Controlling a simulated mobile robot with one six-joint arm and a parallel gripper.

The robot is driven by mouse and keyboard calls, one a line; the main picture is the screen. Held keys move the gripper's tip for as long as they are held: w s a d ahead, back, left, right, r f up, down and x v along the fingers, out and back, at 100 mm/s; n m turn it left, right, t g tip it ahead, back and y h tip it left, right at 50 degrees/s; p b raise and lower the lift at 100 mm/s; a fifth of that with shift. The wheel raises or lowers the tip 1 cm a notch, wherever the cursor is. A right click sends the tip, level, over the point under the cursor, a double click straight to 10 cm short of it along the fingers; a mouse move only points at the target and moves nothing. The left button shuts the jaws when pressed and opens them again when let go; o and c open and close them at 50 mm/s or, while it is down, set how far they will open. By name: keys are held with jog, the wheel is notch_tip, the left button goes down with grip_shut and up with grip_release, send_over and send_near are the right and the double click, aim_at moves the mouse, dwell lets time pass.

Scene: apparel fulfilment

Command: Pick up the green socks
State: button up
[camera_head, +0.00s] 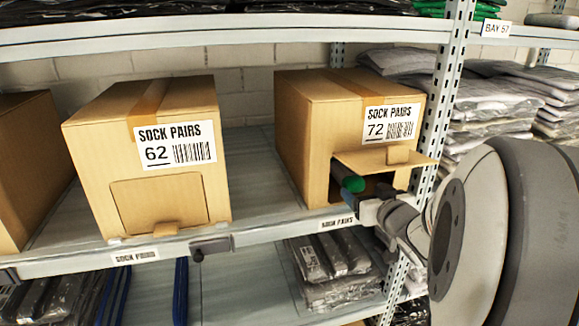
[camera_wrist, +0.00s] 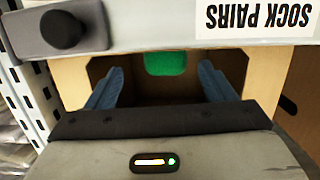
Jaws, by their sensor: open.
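The green socks (camera_head: 354,184) show as a rounded green end inside the open front hatch of the box labelled SOCK PAIRS 72 (camera_head: 292,130). In the wrist view the green socks (camera_wrist: 165,64) are at the top middle, partly cut off by the pale edge above. My gripper (camera_wrist: 160,75) is open, with its two blue fingers spread inside the box opening, one on each side of the socks and apart from them. In the head view my gripper (camera_head: 368,208) is at the opening, its fingertips largely hidden.
The raised hatch flap (camera_head: 385,158) sits just above my gripper. Another box, SOCK PAIRS 62 (camera_head: 90,160), stands left with its hatch shut. A perforated shelf post (camera_head: 445,90) is close on the right. The shelf between the boxes (camera_head: 250,170) is clear.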

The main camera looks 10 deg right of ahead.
aim_at(350, 172)
jog(key=shift+w+f+y, duration=0.25)
jog(key=shift+w+y, duration=0.05)
jog(key=shift+w, duration=0.15)
jog(key=w, duration=0.7)
jog(key=shift+w+a+r+b, duration=0.15)
jog(key=shift+w+a+b, duration=0.1)
jog(key=shift+a+b, duration=0.15)
jog(key=shift+c, duration=0.6)
jog(key=c, duration=0.9)
jog(key=shift+r, duration=0.15)
jog(key=shift+c, duration=0.2)
